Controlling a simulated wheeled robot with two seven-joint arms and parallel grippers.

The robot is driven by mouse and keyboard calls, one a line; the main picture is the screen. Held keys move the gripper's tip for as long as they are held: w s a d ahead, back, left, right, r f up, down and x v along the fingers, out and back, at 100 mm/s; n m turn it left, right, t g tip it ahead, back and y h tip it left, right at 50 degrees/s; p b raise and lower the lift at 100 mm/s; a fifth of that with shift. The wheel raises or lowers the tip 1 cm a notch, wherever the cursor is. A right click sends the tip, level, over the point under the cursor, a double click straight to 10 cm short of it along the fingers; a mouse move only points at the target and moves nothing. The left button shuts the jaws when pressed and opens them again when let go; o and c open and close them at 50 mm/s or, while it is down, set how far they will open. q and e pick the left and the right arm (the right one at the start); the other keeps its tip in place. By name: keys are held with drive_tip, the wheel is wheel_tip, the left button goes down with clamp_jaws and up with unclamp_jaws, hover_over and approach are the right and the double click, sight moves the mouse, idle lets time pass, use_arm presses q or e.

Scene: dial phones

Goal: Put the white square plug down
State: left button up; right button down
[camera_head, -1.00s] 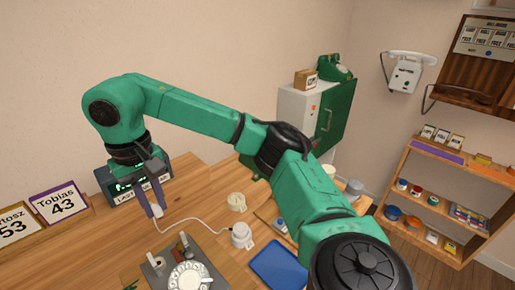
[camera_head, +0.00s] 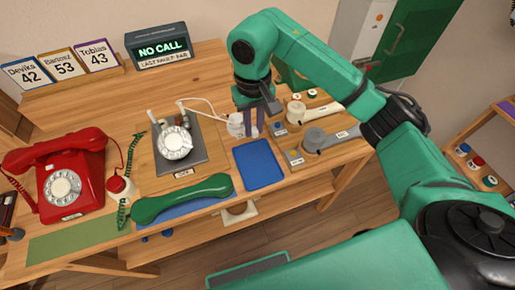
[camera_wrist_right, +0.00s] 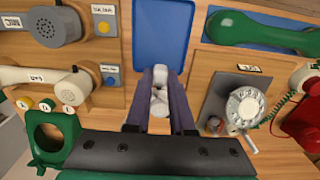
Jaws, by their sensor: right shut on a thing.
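The white plug (camera_head: 236,126) is at the right gripper's fingers in the head view, with a white cord running left to the grey test phone (camera_head: 176,145). My left gripper is not in view.
A red phone (camera_head: 72,186) and a green handset (camera_head: 182,199) lie to the left and front. Grey and cream handsets (camera_head: 326,139) lie right of the tray. A "NO CALL" display (camera_head: 160,48) and number cards (camera_head: 56,66) stand at the back. Bare wood lies behind the grey phone.

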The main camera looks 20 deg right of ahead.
wheel_tip(320, 180, down, 10)
drive_tip(key=shift+f+p, duration=0.15)
drive_tip(key=shift+p, duration=0.65)
drive_tip(key=shift+f+b, duration=0.3)
drive_tip(key=shift+b, duration=0.05)
drive_tip(key=c, duration=0.8)
unclamp_jaws()
drive_tip(key=shift+r, duration=0.1)
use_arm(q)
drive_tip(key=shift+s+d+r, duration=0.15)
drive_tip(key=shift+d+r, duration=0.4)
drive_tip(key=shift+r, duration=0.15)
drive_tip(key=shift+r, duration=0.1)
use_arm(e)
drive_tip(key=shift+r, duration=0.1)
drive_tip(key=shift+r+p, duration=0.2)
drive_tip(key=shift+p, duration=0.1)
wheel_tip(320, 180, up, 11)
drive_tip(key=b, duration=0.2)
drive_tip(key=shift+b, duration=0.35)
drive_tip(key=shift+r, duration=0.4)
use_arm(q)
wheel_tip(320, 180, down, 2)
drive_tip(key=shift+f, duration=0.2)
